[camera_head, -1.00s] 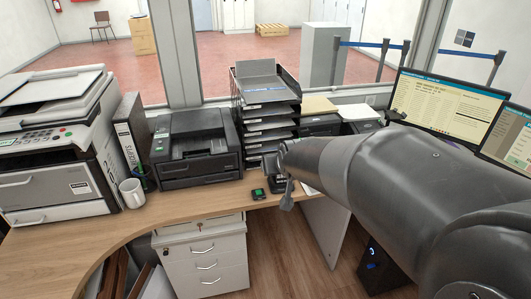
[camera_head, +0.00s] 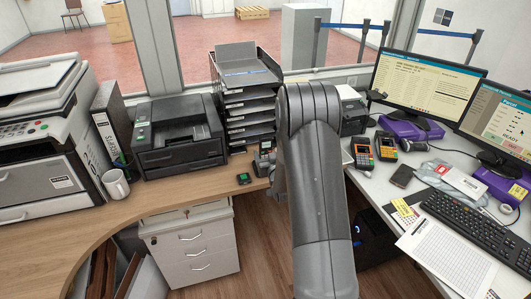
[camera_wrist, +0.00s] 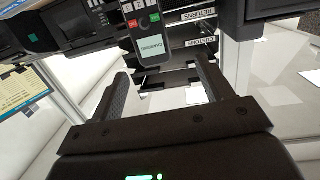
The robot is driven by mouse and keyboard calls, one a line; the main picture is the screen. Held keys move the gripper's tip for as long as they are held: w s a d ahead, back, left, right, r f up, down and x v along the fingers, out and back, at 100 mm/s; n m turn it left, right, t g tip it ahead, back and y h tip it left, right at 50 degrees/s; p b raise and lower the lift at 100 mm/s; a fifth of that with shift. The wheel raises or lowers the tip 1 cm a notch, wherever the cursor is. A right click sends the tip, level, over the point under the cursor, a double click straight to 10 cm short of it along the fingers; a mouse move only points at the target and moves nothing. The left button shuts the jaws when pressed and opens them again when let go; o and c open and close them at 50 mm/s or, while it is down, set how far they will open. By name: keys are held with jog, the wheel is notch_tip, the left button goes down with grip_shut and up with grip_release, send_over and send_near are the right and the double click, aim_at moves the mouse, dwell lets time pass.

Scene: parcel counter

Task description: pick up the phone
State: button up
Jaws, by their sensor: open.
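A dark upright handset (camera_head: 264,163), which looks like a cordless phone, stands at the back of the wooden desk in front of the letter trays. In the wrist view, a handset (camera_wrist: 141,28) shows a pale screen and red and green keys, seen upside down. My gripper (camera_wrist: 162,84) is open and empty, its two fingers apart, with the handset ahead of and above the gap in the picture. In the head view my arm hides most of the gripper. A flat dark slab (camera_head: 402,175), possibly a smartphone, lies on the white desk at right.
The stacked letter trays (camera_head: 247,105) rise behind the handset. A small black device (camera_head: 243,179) lies left of it, near the printer (camera_head: 178,135). Two card terminals (camera_head: 362,152), monitors (camera_head: 425,90) and a keyboard (camera_head: 478,225) occupy the right desk. The wooden desk's front left is clear.

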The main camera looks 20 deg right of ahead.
aim_at(266, 148)
jog(key=shift+t, duration=0.6)
jog(key=w+f, duration=0.1)
jog(key=w, duration=0.2)
jog(key=w+d+f, duration=0.1)
jog(key=w, duration=0.3)
jog(key=w+f, duration=0.1)
jog(key=w, duration=0.2)
jog(key=shift+w+d+f, duration=0.3)
jog(key=shift+d+f, duration=0.1)
jog(key=shift+c, duration=0.2)
jog(key=c, duration=1.1)
jog(key=shift+r, duration=0.15)
